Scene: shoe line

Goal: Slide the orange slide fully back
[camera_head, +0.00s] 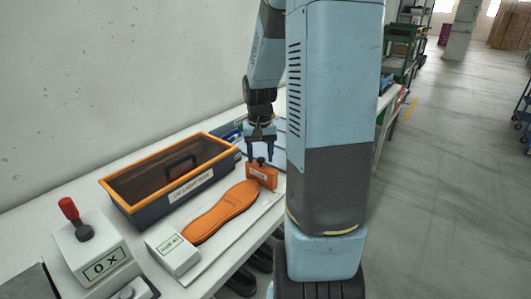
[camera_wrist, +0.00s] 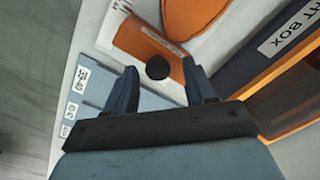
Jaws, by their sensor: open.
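The orange slide (camera_head: 262,175) is a small block with a dark round knob on top, standing at the far end of an orange shoe sole (camera_head: 222,211). In the wrist view the orange slide (camera_wrist: 146,47) lies just beyond the fingertips, with its black knob (camera_wrist: 158,67) between and slightly ahead of them. The sole (camera_wrist: 196,16) shows in part at the top. My gripper (camera_head: 261,152) is above the slide, pointing down, and its fingers (camera_wrist: 160,78) are apart with nothing held. Whether the fingers are level with the knob I cannot tell.
A dark box with an orange rim (camera_head: 205,179), labelled as a light box, stands left of the sole. A white block (camera_head: 172,252) sits at the sole's near end. A box with a red-handled lever (camera_head: 88,262) stands nearer. The wall bounds the table's left side.

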